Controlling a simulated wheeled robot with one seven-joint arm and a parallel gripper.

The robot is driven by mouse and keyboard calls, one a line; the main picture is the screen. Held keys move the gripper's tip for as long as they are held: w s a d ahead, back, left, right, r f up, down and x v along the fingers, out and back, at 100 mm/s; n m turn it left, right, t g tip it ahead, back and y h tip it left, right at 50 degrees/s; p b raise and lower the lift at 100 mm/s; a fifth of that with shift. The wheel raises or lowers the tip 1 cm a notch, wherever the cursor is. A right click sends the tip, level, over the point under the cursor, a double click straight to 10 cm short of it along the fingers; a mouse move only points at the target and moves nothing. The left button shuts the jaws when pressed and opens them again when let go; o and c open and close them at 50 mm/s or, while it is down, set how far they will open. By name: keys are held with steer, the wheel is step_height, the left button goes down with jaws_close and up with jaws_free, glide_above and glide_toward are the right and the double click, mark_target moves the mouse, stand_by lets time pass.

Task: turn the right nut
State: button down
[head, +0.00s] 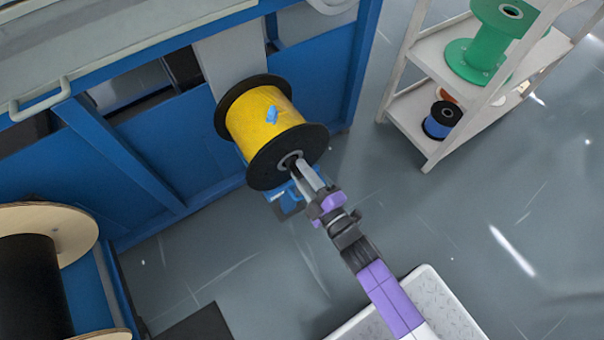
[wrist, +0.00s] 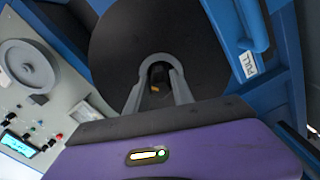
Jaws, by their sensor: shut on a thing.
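A spool of yellow cable (head: 262,115) with black flanges is mounted on the blue machine in the head view. At the centre of its near, right-hand flange is a grey ring-like hub, which I take for the right nut (head: 288,159). My gripper (head: 299,168) reaches it from the lower right, with its fingers at the hub. In the wrist view, the fingers of my gripper (wrist: 158,84) are closed in around the hub, in front of the black flange (wrist: 205,45). The fingers partly hide the nut.
The blue machine frame (head: 120,150) stands behind and left of the spool. A white shelf (head: 430,60) with green and blue spools is at the upper right. A large wooden-flanged spool (head: 75,228) is at lower left.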

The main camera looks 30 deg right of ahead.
steer(key=n+b, duration=0.3)
steer(key=n, duration=0.3)
steer(key=shift+f, duration=0.1)
steer(key=n+b, duration=0.1)
steer(key=n, duration=0.2)
steer(key=n+b, duration=0.2)
steer(key=shift+r+n, duration=0.2)
steer(key=shift+n, duration=0.2)
steer(key=c, duration=1.1)
jaws_free()
steer(key=shift+r, duration=0.1)
steer(key=s, duration=0.7)
steer(key=shift+s+p, duration=0.4)
